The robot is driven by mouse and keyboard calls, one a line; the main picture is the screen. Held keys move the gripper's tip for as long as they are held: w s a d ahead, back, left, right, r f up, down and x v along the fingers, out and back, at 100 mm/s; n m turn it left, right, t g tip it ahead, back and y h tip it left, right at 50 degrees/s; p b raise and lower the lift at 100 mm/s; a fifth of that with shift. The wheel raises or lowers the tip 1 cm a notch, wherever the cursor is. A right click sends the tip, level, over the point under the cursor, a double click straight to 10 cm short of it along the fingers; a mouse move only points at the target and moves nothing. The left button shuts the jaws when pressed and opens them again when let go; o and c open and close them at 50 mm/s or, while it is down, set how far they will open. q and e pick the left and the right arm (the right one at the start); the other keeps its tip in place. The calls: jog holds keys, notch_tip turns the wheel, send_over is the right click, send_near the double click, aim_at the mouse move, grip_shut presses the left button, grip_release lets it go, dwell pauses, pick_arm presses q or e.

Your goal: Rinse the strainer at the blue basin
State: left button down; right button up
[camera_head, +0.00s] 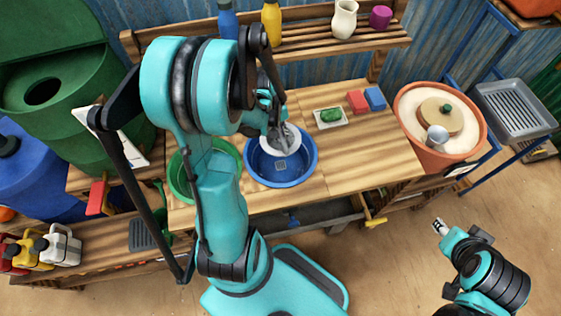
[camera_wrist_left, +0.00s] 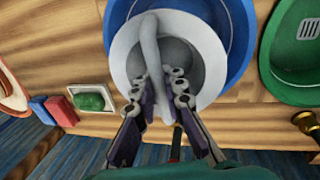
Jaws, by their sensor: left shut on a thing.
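The blue basin (camera_head: 308,168) stands on the wooden counter. The white-grey strainer (camera_head: 291,146) is round with a pale handle. My left gripper (camera_head: 279,136) is shut on it and holds it over the back part of the basin. In the left wrist view, the strainer (camera_wrist_left: 203,52) overlaps the blue basin (camera_wrist_left: 240,35), and my left gripper's fingers (camera_wrist_left: 160,88) close around its handle end. Whether the strainer touches the basin is unclear. My right gripper (camera_head: 440,227) hangs over the floor at the lower right, too small to tell open or shut.
A green basin (camera_head: 178,181) stands left of the blue one, partly behind my left arm. A green soap on a dish (camera_head: 331,118) and red and blue blocks (camera_head: 366,101) lie to the right. A terracotta pot (camera_head: 470,140) stands at the counter's right end. The counter's right front is clear.

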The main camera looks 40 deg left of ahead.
pick_arm(q)
notch_tip(320, 180, up, 4)
jog(key=p, duration=0.3)
dwell(0.3)
jog(key=shift+s, duration=0.1)
dwell(0.7)
